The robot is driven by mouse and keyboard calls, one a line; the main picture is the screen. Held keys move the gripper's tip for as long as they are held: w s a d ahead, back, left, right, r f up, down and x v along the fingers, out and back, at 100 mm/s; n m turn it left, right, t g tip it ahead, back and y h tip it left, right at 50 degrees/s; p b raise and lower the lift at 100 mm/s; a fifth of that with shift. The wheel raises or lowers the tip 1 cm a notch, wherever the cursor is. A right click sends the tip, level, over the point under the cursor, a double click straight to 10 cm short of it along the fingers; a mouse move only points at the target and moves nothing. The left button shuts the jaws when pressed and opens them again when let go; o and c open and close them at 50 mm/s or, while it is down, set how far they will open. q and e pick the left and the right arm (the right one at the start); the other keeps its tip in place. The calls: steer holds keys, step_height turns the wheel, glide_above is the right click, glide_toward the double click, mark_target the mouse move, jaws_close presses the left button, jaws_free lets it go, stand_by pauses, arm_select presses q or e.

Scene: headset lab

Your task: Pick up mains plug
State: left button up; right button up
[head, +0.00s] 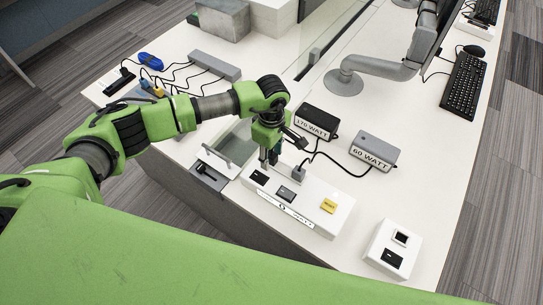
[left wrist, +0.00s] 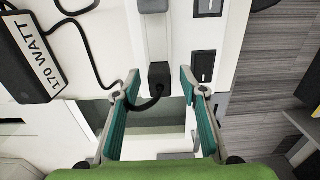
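My left gripper (head: 270,158) points down over the left part of the white test box (head: 318,218). In the left wrist view the gripper (left wrist: 160,88) is open, with green pads on both sides. A black plug with a black lead (left wrist: 158,76) lies between the fingertips, with gaps showing at both sides. In the head view the gripper hides this spot. A grey plug (head: 299,173) stands at the box's back edge with a lead rising from it. It cannot be told for certain which one is the mains plug. My right gripper is not in view.
A black 170 WATT adapter (head: 317,121) and a grey 60 WATT adapter (head: 375,151) stand behind the box. A grey power strip (head: 214,66) with several leads lies back left. A small white switch box (head: 393,249) stands at right. A monitor arm (head: 375,65) rises behind.

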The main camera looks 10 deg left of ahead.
arm_select(q)
jaws_close()
stand_by(0.3)
steer(key=shift+w+r, duration=0.1)
steer(key=shift+r, duration=0.5)
steer(key=s+d+r+b, duration=0.3)
steer(key=s+r+b, duration=0.2)
steer(key=s+r, duration=0.6)
steer(key=s, duration=0.3)
steer(key=shift+r+b, duration=0.4)
steer(key=shift+d, duration=0.1)
